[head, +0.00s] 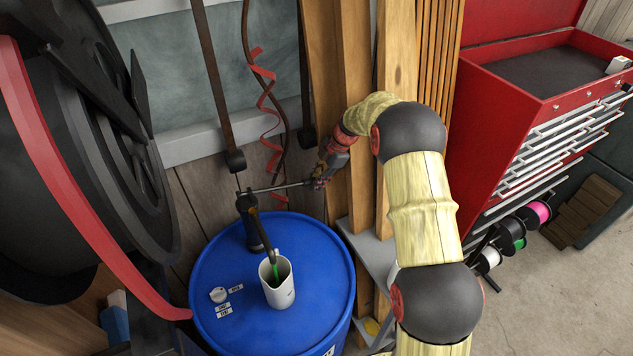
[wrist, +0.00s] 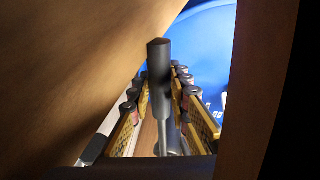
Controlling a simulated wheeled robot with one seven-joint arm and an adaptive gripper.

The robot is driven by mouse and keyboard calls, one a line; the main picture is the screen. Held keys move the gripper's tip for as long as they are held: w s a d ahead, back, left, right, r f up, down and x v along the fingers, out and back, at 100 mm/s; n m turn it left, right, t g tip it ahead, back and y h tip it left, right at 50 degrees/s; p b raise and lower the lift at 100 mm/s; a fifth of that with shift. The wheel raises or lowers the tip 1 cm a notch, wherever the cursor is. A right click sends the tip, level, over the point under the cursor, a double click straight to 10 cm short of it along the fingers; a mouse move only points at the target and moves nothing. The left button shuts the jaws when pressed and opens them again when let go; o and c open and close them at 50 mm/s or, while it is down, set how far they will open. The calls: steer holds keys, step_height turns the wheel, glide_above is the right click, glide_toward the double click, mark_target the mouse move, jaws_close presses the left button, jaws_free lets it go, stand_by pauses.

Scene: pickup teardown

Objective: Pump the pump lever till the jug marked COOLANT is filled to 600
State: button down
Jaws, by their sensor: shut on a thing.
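The pump lever (head: 287,186) is a thin metal rod reaching right from the dark pump (head: 254,222) on top of the blue drum (head: 321,247). My gripper (head: 321,178) is at the lever's right end. In the wrist view my gripper (wrist: 158,105) has its fingers on both sides of the dark lever grip (wrist: 159,62), shut on it. The lever looks about level. The white jug (head: 284,293) stands upright on the drum under the spout, with some green showing inside its mouth. Its marking and fill level cannot be read.
Wooden boards (head: 354,60) stand close behind my gripper. A red tool chest (head: 490,125) is at the right. A large dark wheel (head: 75,150) is at the left.

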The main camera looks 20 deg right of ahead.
steer(key=shift+f+b, duration=0.35)
steer(key=shift+f, duration=0.1)
steer(key=c, duration=1.6)
jaws_free()
steer(key=shift+a, duration=0.1)
steer(key=shift+c, duration=0.2)
steer(key=shift+r, duration=0.1)
steer(key=v, duration=1.1)
steer(key=shift+d+r, duration=0.3)
steer(key=shift+d, duration=0.1)
